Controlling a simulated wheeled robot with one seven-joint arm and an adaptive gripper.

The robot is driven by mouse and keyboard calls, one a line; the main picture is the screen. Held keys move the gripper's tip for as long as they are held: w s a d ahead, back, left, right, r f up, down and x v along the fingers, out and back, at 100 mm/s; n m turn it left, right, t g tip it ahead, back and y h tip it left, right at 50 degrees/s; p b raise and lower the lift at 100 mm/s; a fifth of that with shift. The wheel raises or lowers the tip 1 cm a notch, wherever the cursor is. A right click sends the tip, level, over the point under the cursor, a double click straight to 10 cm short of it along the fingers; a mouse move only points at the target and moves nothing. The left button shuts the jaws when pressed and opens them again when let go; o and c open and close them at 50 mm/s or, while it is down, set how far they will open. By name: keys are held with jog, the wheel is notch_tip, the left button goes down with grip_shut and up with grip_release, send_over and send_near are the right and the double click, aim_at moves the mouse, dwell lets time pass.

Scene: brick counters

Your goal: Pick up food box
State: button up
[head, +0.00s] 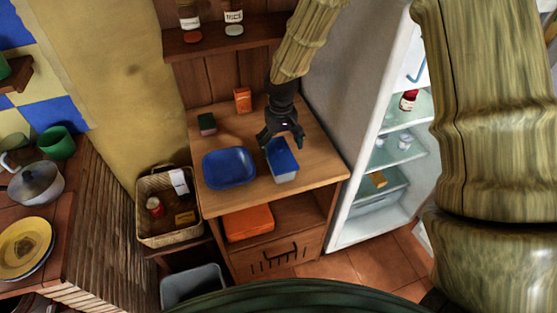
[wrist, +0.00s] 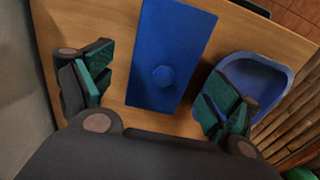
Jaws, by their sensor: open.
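The food box appears to be the box with a blue lid and pale, whitish sides (head: 283,167) on the wooden counter. In the wrist view its blue lid (wrist: 170,50) fills the middle, with a small raised knob on it. My gripper (head: 282,142) is over the back part of the box, pointing down. In the wrist view my gripper (wrist: 160,88) is open, with one green-padded finger on each side of the lid. Gaps show between the fingers and the lid. The height of the fingertips over the box is hard to tell.
A blue tray (head: 229,168) sits just left of the box. A dark green-topped block (head: 207,124) and an orange carton (head: 243,100) stand behind. An open fridge (head: 382,150) is at the right. The counter's front right (head: 318,172) is clear.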

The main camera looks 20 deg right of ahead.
aim_at(279, 154)
jog(key=shift+f, duration=0.6)
jog(key=shift+s+a+f+p, duration=0.1)
jog(key=shift+f+p, duration=0.25)
jog(key=shift+p, duration=0.1)
notch_tip(279, 154, down, 2)
jog(key=shift+a+f+p, duration=0.1)
jog(key=shift+f+p, duration=0.1)
jog(key=shift+p, duration=0.55)
jog(key=shift+f, duration=1.15)
jog(key=shift+c, duration=0.4)
jog(key=c, duration=0.9)
